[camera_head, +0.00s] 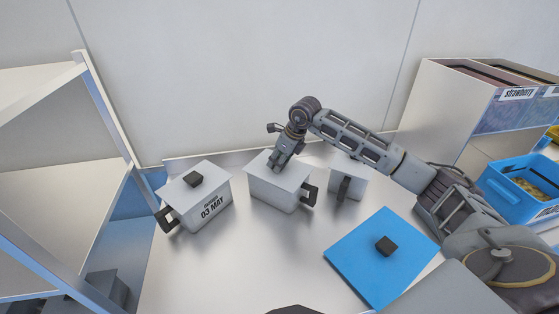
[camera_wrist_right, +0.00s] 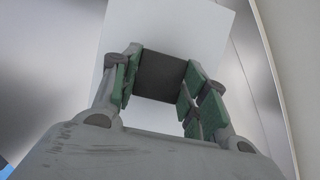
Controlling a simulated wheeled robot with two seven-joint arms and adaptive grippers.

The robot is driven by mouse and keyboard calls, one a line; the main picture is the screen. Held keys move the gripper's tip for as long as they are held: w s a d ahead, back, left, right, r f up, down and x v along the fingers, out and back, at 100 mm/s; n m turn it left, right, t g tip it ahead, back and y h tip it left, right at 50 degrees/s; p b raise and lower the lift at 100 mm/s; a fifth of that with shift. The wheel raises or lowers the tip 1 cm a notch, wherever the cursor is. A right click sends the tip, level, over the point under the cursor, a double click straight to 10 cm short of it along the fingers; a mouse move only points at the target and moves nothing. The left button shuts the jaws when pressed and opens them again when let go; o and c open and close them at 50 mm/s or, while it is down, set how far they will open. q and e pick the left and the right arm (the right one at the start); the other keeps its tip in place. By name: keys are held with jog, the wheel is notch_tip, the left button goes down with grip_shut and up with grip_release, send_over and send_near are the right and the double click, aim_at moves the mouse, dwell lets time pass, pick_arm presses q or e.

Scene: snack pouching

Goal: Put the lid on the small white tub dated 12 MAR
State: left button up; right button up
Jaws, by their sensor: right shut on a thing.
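My right gripper (camera_head: 278,164) is over the middle white tub (camera_head: 272,193), pointing down. In the right wrist view its green-padded fingers (camera_wrist_right: 158,85) are shut on the dark knob (camera_wrist_right: 160,74) of a white lid (camera_wrist_right: 190,28). In the head view the lid lies level at the middle tub's top; I cannot tell whether it is fully seated. No date shows on this tub's visible faces; a dark handle (camera_head: 309,195) is on its right side. My left gripper is not in view.
A lidded white tub (camera_head: 198,211) marked 03 MAY stands left, another white tub (camera_head: 353,186) right. A flat blue square (camera_head: 358,263) with a black block (camera_head: 386,245) lies in front. Shelving (camera_head: 110,120) is left; a blue bin (camera_head: 520,203) is right. The front-left worktop is clear.

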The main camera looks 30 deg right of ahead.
jog(key=o, duration=1.2)
jog(key=shift+r, duration=0.15)
jog(key=v, duration=1.2)
jog(key=shift+d, duration=0.1)
jog(key=shift+s+f, duration=0.15)
jog(key=shift+f, duration=0.05)
